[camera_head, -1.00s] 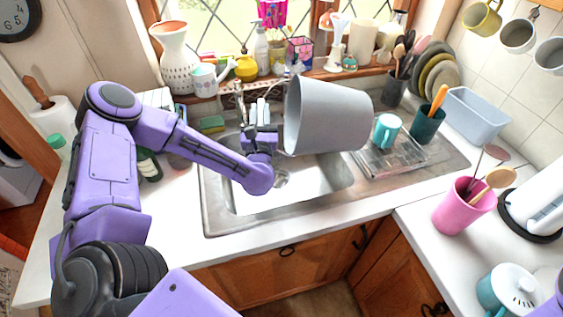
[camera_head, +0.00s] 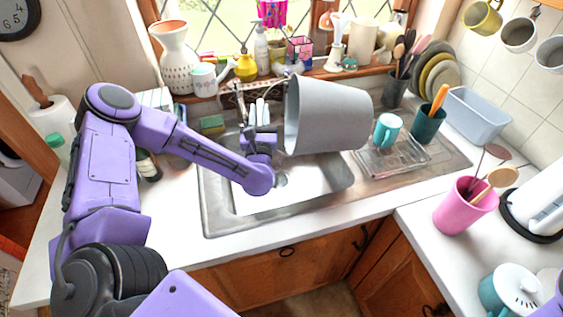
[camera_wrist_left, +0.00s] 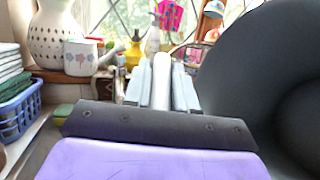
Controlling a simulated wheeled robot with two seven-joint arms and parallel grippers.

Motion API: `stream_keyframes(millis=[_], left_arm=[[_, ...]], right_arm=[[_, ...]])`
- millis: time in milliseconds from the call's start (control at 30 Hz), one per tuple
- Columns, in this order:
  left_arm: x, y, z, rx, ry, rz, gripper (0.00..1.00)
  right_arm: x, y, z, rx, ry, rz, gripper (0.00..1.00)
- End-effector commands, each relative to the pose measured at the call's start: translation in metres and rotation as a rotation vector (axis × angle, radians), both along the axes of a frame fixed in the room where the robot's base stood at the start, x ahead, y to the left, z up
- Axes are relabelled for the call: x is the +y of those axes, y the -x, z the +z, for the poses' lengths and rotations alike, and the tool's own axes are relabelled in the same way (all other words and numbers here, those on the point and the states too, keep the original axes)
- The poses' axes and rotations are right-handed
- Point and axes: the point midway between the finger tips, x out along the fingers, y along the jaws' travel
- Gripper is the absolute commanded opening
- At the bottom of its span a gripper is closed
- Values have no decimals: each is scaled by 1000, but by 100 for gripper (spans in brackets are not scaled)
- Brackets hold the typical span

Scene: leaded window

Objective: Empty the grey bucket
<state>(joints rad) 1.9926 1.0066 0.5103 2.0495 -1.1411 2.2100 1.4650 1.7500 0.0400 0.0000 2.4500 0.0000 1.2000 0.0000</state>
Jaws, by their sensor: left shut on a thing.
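The grey bucket (camera_head: 330,115) is held in the air above the sink (camera_head: 300,187), tipped onto its side with its mouth facing left. My right gripper is out of view.
A drainer with a teal mug (camera_head: 387,130) stands right of the sink. A windowsill with a white vase (camera_head: 178,62) and several small items runs behind. A pink utensil pot (camera_head: 465,204) stands on the right counter. The tap is behind my gripper.

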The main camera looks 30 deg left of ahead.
Motion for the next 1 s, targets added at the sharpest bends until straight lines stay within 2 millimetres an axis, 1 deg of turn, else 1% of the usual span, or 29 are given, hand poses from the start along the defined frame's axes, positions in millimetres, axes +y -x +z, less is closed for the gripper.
stream_keyframes(millis=[1000], left_arm=[[3,4,-6,-25,29,1,0]], right_arm=[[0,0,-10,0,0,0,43]])
